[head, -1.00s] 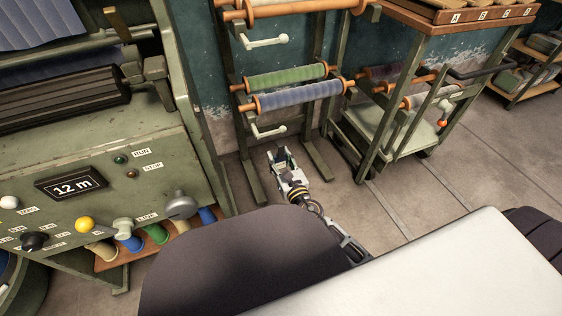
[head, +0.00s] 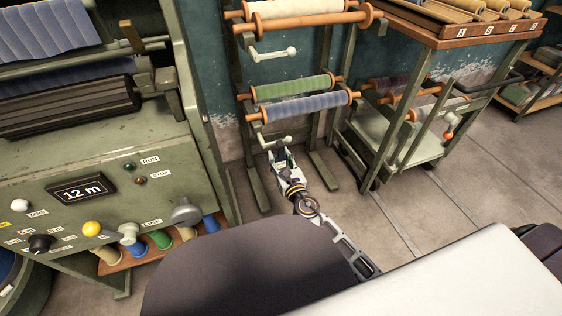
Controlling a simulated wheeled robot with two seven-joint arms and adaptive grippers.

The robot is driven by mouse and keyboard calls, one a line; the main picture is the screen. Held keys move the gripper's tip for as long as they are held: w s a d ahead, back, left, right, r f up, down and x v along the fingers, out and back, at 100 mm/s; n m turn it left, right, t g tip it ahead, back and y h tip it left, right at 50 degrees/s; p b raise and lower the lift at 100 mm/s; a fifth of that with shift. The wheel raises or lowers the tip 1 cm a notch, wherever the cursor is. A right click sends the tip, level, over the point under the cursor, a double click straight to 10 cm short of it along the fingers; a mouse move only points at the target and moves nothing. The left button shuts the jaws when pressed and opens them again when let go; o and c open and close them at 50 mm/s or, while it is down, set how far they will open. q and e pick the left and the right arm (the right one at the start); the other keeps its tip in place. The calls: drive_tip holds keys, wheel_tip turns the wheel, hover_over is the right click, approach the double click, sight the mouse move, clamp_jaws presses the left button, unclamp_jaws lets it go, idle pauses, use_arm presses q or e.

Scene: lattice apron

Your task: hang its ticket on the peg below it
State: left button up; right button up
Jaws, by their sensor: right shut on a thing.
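A rack (head: 239,78) stands against the teal wall and carries a green roll (head: 292,89) and a blue roll (head: 306,106). Below the blue roll a peg (head: 275,144) with a pale ball end sticks out from the rack. My right gripper (head: 279,155) is just below this peg in the picture, its jaws pointing at the rack. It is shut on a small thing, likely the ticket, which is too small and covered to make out. I cannot tell whether it touches the peg. My left gripper is out of view.
A second peg (head: 272,54) sits higher on the rack, under a cream roll (head: 300,8). A trolley (head: 385,130) with rolls stands close on the right. A green machine (head: 100,170) with knobs stands on the left. Floor is clear around the rack's feet.

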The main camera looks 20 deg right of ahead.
drive_tip(key=shift+w+a+f+b, duration=0.1)
drive_tip(key=shift+w+f+b, duration=0.25)
drive_tip(key=shift+w, duration=0.6)
drive_tip(key=shift+w+f+b, duration=0.2)
drive_tip(key=shift+w+f, duration=0.1)
drive_tip(key=shift+w, duration=0.6)
drive_tip(key=o, duration=1)
drive_tip(key=shift+o, duration=0.2)
drive_tip(key=shift+s, duration=0.15)
drive_tip(key=shift+s, duration=4.7)
drive_tip(key=shift+s+d, duration=0.2)
drive_tip(key=shift+s, duration=0.95)
drive_tip(key=shift+d, duration=0.15)
